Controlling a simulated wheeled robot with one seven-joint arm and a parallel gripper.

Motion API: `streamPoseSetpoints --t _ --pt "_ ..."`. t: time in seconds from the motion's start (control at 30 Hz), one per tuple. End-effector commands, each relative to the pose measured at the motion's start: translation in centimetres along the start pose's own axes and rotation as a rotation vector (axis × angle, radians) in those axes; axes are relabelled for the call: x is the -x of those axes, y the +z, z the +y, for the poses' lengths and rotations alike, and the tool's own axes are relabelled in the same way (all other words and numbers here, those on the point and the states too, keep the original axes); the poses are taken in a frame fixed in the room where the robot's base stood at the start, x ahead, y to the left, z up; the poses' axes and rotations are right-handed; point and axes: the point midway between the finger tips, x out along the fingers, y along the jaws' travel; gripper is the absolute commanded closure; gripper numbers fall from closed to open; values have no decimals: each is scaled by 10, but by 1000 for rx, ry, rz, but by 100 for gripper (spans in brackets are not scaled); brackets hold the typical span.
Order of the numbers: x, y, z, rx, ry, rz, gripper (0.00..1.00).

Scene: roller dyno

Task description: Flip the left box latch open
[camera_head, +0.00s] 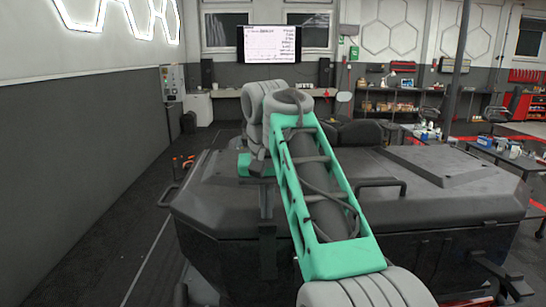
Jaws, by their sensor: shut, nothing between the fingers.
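A large dark grey box (465,205) with a lid fills the lower middle of the head view. A dark upright strip on its front face, left of my arm, looks like the left latch (268,255); its details are too dark to tell whether it is flipped. My gripper (266,207) points down from the green wrist, just above this strip at the front edge of the lid. It is shut and empty. I cannot tell whether it touches the latch. My green and grey arm hides the middle of the box front.
Black handles stand at the box's left side (167,196) and on its top near my arm (383,183). A grey wall (70,150) runs along the left, with open floor (95,245) beside it. Workbenches (400,90) stand at the back right.

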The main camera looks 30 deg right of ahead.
Motion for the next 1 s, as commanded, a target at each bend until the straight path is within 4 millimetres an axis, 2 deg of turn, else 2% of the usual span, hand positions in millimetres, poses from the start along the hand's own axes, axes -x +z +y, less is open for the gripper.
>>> streamPoseSetpoints --t 0.07,0.13,0.3,0.43,1.0 --pt "-2 -17 0 -1 1 -5 100" --pt "8 -28 0 -1 1 -1 100" --pt "42 -25 5 3 -4 7 100" --pt "54 -24 10 0 -6 7 100" --pt "57 -24 1 3 0 6 100"
